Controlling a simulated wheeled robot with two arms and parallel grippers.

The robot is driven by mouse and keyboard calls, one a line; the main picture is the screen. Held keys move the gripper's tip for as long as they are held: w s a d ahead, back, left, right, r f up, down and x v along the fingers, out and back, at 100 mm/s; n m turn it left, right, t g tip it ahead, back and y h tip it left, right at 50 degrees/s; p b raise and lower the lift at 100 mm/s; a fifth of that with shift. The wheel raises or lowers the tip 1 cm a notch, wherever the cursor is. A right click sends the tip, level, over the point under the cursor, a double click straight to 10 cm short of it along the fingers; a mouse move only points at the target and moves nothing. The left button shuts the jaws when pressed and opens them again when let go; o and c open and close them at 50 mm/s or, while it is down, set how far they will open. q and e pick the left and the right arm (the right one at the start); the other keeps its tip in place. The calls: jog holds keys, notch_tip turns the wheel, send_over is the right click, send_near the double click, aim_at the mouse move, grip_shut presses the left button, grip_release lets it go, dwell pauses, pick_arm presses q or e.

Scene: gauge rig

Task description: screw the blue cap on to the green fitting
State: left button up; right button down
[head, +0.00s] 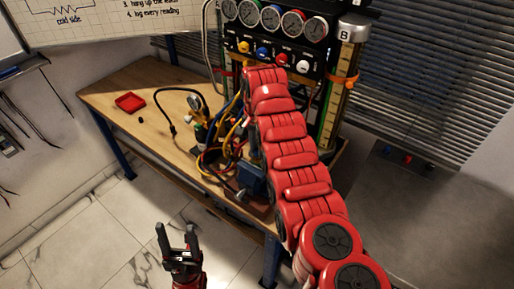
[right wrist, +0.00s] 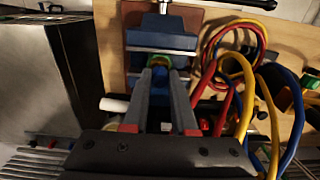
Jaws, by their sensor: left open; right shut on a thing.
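In the right wrist view, my right gripper (right wrist: 161,75) is shut on the small blue cap (right wrist: 159,72), mostly hidden between its fingertips. The green fitting (right wrist: 161,59) shows just beyond the fingertips, in the jaws of a blue vise (right wrist: 160,40). Cap and fitting are very close together; I cannot tell whether the threads are engaged. In the head view the vise (head: 250,177) stands near the bench's front edge, and my red right arm hides the right gripper, cap and fitting. My left gripper (head: 176,230) is open and empty, over the floor in front of the bench.
Red, yellow and blue hoses (right wrist: 232,75) loop right beside the vise. A gauge panel (head: 275,30) stands at the bench's back. A red tray (head: 130,102) lies on the wooden bench (head: 150,85), whose left part is mostly clear. A dark box (right wrist: 45,85) is left in the wrist view.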

dwell(0.4)
jog(key=shift+f+m+b, duration=0.15)
jog(key=shift+m+b, duration=1)
jog(key=shift+m, duration=1.45)
jog(key=shift+s+m+b, duration=0.1)
jog(key=shift+m+b, duration=0.25)
jog(key=shift+m, duration=0.35)
jog(key=m, duration=0.3)
jog(key=shift+m, duration=0.4)
